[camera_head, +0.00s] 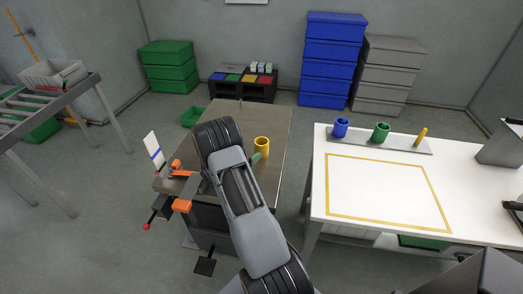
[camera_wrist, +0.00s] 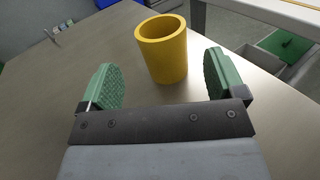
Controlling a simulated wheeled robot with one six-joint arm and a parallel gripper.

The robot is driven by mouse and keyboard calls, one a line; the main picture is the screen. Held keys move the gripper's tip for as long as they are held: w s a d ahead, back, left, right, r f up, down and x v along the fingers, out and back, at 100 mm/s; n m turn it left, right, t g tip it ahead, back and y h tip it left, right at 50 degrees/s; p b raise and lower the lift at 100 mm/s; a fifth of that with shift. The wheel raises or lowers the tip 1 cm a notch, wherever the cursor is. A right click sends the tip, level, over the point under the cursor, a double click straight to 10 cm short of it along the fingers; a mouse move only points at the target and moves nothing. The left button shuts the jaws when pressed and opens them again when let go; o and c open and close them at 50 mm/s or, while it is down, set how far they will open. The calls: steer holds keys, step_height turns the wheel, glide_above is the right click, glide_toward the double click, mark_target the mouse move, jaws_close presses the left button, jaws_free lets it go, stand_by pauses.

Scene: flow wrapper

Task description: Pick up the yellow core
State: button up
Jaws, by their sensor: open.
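The yellow core (camera_wrist: 163,58) is a hollow cylinder standing upright on the grey metal table (camera_wrist: 40,115). In the head view the yellow core (camera_head: 262,147) stands near the middle of that table, just right of my arm. My gripper (camera_wrist: 160,78) is open, with one green padded finger on each side in the wrist view. The core stands ahead of and between the fingers, with a gap on both sides; I see nothing in the grip. In the head view my arm hides most of my gripper; one green finger (camera_head: 256,158) shows beside the core.
A white table (camera_head: 385,235) stands to the right, bearing a rack (camera_head: 400,143) with a blue core (camera_head: 341,128), a green core (camera_head: 380,132) and a slim yellow piece (camera_head: 420,137). An orange device (camera_head: 182,189) sits at the metal table's left edge. The table's far part is largely clear.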

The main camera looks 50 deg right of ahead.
mark_target(257, 148)
steer(key=shift+w+d+f, duration=0.1)
steer(key=shift+d+f, duration=0.2)
steer(key=shift+d, duration=0.95)
steer(key=shift+d+f+p, duration=0.2)
steer(key=shift+d+p, duration=0.25)
steer(key=shift+d, duration=2.1)
steer(key=shift+s, duration=0.2)
steer(key=c, duration=1)
steer(key=shift+r, duration=0.1)
